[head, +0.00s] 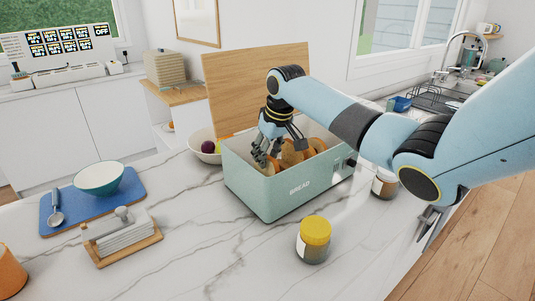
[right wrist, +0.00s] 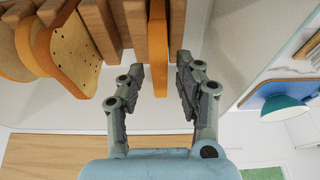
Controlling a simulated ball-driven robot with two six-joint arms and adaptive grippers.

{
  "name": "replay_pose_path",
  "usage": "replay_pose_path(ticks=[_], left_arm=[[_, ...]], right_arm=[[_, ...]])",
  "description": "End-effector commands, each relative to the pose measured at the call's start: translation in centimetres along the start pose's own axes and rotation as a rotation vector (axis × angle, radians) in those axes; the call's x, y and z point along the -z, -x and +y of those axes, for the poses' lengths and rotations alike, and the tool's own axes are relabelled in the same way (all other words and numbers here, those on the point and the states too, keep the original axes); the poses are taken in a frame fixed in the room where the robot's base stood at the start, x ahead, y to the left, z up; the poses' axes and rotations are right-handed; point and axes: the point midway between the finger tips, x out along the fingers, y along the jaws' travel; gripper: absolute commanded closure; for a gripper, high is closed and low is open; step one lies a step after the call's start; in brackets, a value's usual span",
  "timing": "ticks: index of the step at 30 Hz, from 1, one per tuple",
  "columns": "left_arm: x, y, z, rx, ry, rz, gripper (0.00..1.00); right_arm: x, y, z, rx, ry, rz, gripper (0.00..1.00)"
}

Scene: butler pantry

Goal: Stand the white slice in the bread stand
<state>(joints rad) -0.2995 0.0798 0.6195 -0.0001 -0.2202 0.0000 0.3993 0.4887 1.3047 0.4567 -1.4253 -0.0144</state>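A pale green bread box (head: 270,190) marked BREAD stands on the marble counter with several bread slices (head: 292,155) upright inside. My right gripper (head: 265,160) reaches down into its left part. In the right wrist view the gripper (right wrist: 160,85) is open, its fingers on either side of one slice (right wrist: 158,50) seen edge-on, with a gap each side. A slice with a paler face (right wrist: 75,50) is to the left; I cannot tell which slice is the white one. A rack with upright white panels on a wooden base (head: 128,252), apparently the bread stand, is at the left. My left gripper is out of view.
A yellow-lidded jar (head: 314,240) stands before the box, another jar (head: 384,183) to its right. A wooden panel (head: 250,85) rises behind. A blue tray (head: 125,205) holds a bowl (head: 99,180) and spoon. The counter between rack and box is clear.

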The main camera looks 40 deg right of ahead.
Motion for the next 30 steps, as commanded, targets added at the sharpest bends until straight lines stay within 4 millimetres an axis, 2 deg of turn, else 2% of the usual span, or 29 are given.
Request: replay_pose_path(ticks=[8, 12, 14, 24, 30], left_arm=[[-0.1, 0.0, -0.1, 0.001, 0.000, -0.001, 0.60], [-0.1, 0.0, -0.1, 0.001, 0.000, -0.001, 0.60], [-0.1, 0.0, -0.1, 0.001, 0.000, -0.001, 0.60], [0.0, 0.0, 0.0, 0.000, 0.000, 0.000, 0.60], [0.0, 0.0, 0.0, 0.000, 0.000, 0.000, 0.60]], right_arm=[[0.0, 0.0, 0.0, 0.000, 0.000, 0.000, 0.57], [0.1, 0.8, 0.1, -0.002, 0.000, 0.002, 0.57], [0.1, 1.7, 0.2, -0.003, 0.000, 0.003, 0.57], [0.1, 9.0, 0.1, -0.003, 0.002, 0.002, 0.57], [0.0, 11.5, 0.0, -0.001, 0.001, 0.001, 0.57]])
